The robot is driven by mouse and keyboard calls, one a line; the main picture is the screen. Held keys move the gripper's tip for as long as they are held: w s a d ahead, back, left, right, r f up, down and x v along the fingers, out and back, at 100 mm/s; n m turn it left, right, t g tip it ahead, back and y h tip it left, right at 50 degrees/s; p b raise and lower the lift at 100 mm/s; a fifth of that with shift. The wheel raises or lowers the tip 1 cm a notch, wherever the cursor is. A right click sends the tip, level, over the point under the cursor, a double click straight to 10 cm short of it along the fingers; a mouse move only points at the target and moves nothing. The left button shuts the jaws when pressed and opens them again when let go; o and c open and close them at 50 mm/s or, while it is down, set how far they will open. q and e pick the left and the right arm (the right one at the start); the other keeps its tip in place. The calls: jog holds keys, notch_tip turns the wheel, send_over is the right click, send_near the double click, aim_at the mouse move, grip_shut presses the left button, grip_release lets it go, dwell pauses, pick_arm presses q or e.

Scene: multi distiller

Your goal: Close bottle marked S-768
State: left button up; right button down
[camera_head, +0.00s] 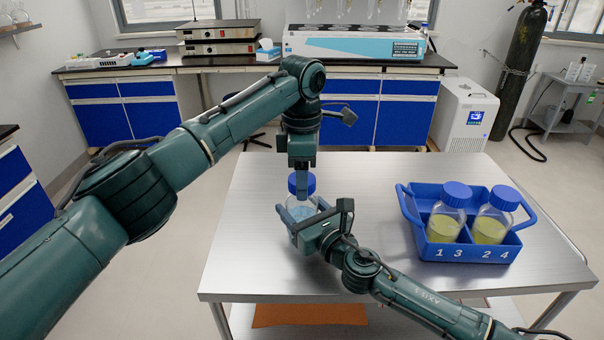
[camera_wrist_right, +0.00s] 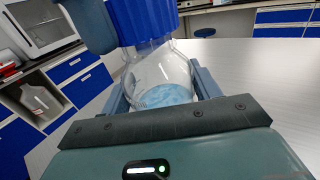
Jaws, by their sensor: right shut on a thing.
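A clear bottle (camera_head: 300,212) with blue contents stands at the middle of the steel table; its body shows in the right wrist view (camera_wrist_right: 160,78). A blue cap (camera_head: 302,184) is at its mouth, also in the right wrist view (camera_wrist_right: 145,20); I cannot tell how tightly it sits. My right gripper (camera_head: 306,218) is shut on the bottle's body, its fingers on either side (camera_wrist_right: 162,92). My left gripper (camera_head: 302,178) points down at the cap, with one finger beside it in the wrist view; its grip is unclear. No marking is readable on this bottle.
A blue carrier (camera_head: 466,253) marked 1 3 2 4 stands at the right of the table (camera_head: 250,250), holding two blue-capped bottles (camera_head: 447,215) (camera_head: 492,218) with yellowish liquid. The table left of the held bottle is clear. Blue cabinets and a bench stand behind.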

pick_arm(q)
jog(key=c, duration=0.7)
jog(key=m, duration=0.6)
jog(key=shift+c, duration=0.2)
jog(key=m, duration=1.6)
jog(key=shift+m, duration=0.3)
jog(key=m, duration=0.6)
jog(key=shift+f, duration=0.1)
jog(key=m, duration=0.6)
jog(key=shift+m, duration=0.3)
jog(key=m, duration=1.1)
jog(key=shift+m, duration=0.4)
jog(key=o, duration=1.2)
jog(key=shift+c, duration=0.2)
notch_tip(320, 180, up, 12)
